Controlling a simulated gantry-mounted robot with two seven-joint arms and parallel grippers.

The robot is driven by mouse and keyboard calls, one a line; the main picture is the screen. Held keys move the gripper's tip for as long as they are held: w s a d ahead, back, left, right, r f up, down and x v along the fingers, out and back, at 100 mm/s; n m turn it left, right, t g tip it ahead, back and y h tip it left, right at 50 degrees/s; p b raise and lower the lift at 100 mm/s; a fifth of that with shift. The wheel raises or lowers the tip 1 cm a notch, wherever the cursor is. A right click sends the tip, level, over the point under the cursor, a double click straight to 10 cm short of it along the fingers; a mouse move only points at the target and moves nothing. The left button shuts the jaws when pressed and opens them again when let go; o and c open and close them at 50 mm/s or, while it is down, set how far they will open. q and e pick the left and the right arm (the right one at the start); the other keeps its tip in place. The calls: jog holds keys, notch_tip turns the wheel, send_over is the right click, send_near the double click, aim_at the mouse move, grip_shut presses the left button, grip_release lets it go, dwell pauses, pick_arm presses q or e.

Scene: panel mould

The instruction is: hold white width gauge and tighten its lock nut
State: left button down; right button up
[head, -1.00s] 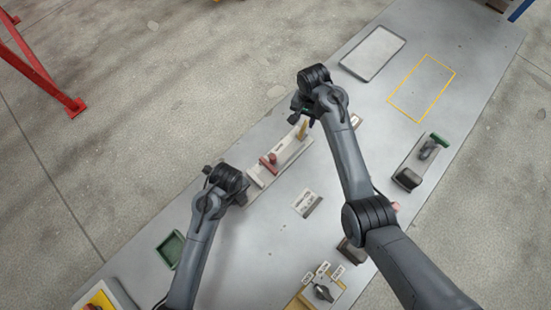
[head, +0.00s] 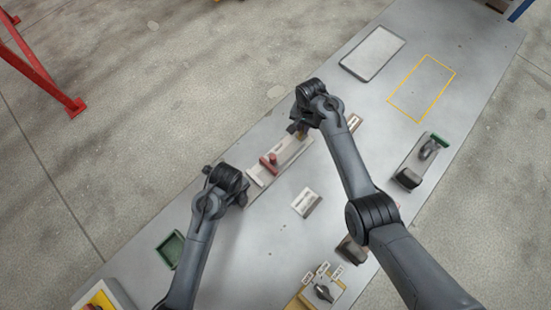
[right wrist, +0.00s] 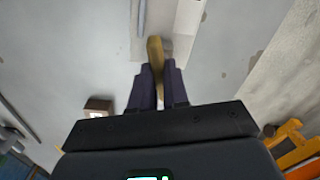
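The white width gauge (head: 290,155) is a long pale bar lying slantwise on the grey bench. A red knob-like part (head: 268,163) sits across it. A brass-yellow handle (head: 303,135) stands at its far right end, and the handle also shows in the right wrist view (right wrist: 155,55). My right gripper (head: 298,129) is down at that end. In the right wrist view its two dark fingers (right wrist: 160,88) lie close against both sides of the handle. My left gripper (head: 242,194) is low beside the gauge's near left end; its fingertips are hidden by the wrist.
A small white labelled plate (head: 306,202) lies to the right of the gauge. A green tray (head: 171,249), a tagged yellow block (head: 323,290), a dark-handled tool board (head: 423,160) and an empty grey tray (head: 373,53) stand around. The yellow-outlined area (head: 422,87) is clear.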

grip_shut()
jog(key=shift+m, duration=0.3)
jog(key=m, duration=0.9)
jog(key=shift+m, duration=0.4)
jog(key=m, duration=0.9)
jog(key=shift+m, duration=0.4)
